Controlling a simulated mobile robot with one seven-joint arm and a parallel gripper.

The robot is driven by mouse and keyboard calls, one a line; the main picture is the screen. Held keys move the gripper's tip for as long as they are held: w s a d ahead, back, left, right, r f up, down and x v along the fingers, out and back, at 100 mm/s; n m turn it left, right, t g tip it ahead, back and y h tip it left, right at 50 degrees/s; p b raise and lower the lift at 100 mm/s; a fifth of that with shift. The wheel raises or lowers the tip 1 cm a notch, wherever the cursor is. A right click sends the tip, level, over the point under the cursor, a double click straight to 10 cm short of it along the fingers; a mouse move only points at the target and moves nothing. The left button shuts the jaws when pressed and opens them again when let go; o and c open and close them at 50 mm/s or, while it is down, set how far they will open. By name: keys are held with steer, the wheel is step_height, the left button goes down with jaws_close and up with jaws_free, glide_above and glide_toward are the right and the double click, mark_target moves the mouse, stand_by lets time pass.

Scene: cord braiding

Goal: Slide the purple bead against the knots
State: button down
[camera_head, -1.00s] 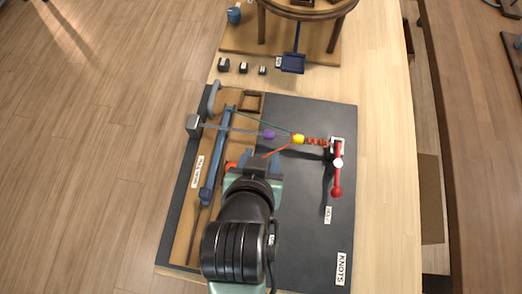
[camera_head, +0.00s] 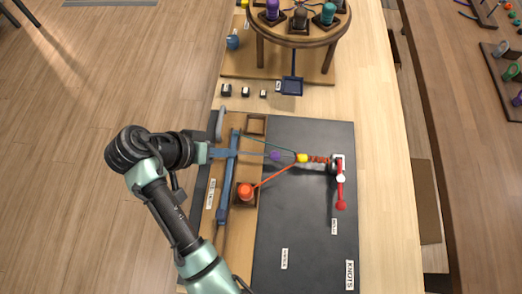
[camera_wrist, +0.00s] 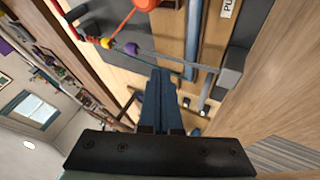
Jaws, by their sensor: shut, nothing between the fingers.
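The purple bead (camera_head: 276,155) sits on a cord left of the yellow bead (camera_head: 302,158), with a gap between them. The yellow bead is beside the red-orange knots (camera_head: 319,160), which run right to the red clamp (camera_head: 340,180). My gripper (camera_head: 228,153) is shut and empty, left of the purple bead and close to the blue bar (camera_head: 226,185). In the wrist view my blue fingers (camera_wrist: 158,75) are together, and the purple bead (camera_wrist: 131,48) and yellow bead (camera_wrist: 106,43) show beyond their tips, to the left.
An orange spool (camera_head: 245,191) stands below the cords, with an orange cord running up to the yellow bead. A round wooden stand (camera_head: 302,28) is at the back. The black mat (camera_head: 300,225) is mostly clear.

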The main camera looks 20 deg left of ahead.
mark_target(278, 156)
steer(key=x, duration=0.7)
steer(key=shift+w+d+f, duration=0.15)
steer(key=shift+f, duration=0.1)
steer(key=shift+w+d+r+p, duration=0.1)
steer(key=shift+w+d+p, duration=0.1)
steer(key=shift+d+p, duration=0.65)
steer(key=shift+w+d, duration=0.2)
steer(key=shift+d, duration=0.85)
steer(key=shift+w+d+p, duration=0.2)
steer(key=shift+d+p, duration=0.05)
steer(key=shift+d, duration=0.7)
steer(key=shift+w+d+p, duration=0.15)
steer(key=shift+d+p, duration=0.05)
steer(key=shift+d, duration=0.75)
steer(key=shift+a, duration=0.1)
